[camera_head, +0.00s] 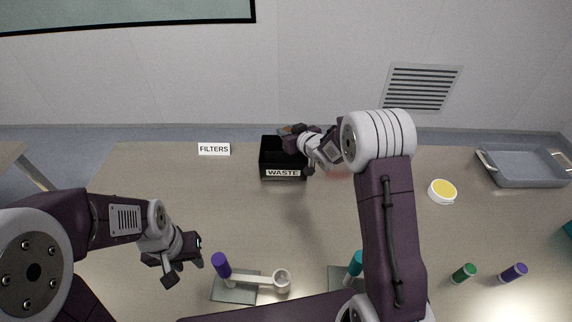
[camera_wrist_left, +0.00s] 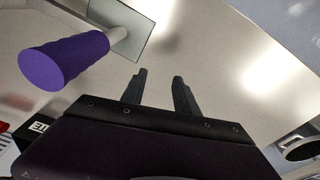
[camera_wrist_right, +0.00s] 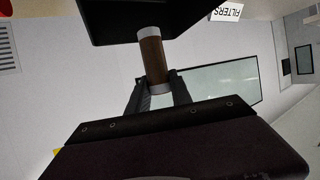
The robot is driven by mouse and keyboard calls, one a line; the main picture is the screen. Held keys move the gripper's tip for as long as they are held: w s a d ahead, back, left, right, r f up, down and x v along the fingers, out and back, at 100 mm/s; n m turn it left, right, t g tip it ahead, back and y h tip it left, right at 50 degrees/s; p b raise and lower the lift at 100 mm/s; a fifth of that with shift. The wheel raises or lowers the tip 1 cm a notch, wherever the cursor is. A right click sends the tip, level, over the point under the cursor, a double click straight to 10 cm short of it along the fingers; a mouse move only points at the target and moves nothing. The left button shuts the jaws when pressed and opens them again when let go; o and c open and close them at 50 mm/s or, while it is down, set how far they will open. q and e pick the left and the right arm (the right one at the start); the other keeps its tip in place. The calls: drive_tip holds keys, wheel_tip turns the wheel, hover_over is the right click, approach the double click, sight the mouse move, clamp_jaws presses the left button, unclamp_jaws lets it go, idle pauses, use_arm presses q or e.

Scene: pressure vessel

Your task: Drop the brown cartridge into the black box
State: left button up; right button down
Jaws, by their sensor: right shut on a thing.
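The brown cartridge (camera_wrist_right: 154,62), with pale grey end caps, is held between the fingers of my right gripper (camera_wrist_right: 158,88). The black box (camera_head: 269,160), labelled WASTE, stands at the back middle of the table. In the right wrist view the black box (camera_wrist_right: 105,28) is partly behind the cartridge's far end. In the head view my right gripper (camera_head: 290,137) is over the box's back right part, and the cartridge is hard to make out there. My left gripper (camera_head: 187,261) is open and empty over the table's left part; it also shows in the left wrist view (camera_wrist_left: 158,76).
A FILTERS sign (camera_head: 214,149) stands left of the box. A purple-capped piece (camera_head: 221,264) on a plate stands close to my left gripper. A grey tray (camera_head: 528,180), a yellow-topped round container (camera_head: 442,191) and green and purple cylinders are at the right.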

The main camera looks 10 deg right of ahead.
drive_tip(key=c, duration=1.1)
unclamp_jaws()
drive_tip(key=shift+r, duration=0.15)
drive_tip(key=shift+s, duration=0.2)
drive_tip(key=b+v, duration=0.1)
drive_tip(key=v, duration=0.7)
drive_tip(key=shift+s+d+r, duration=0.1)
drive_tip(key=shift+s+r, duration=0.05)
drive_tip(key=shift+s, duration=0.2)
drive_tip(key=s+f+m+g+h, duration=0.1)
drive_tip(key=s+f+g, duration=0.2)
drive_tip(key=s, duration=0.6)
drive_tip(key=s+d+f+m+g+h, duration=0.1)
drive_tip(key=s+f+g, duration=0.3)
drive_tip(key=s, duration=0.5)
drive_tip(key=s+d+f+m+g+h, duration=0.1)
drive_tip(key=s+f+g, duration=0.3)
drive_tip(key=s, duration=0.6)
drive_tip(key=shift+d+f+m+g+h, duration=0.1)
drive_tip(key=shift+f+m+g+h, duration=0.1)
drive_tip(key=shift+m+g+h, duration=0.15)
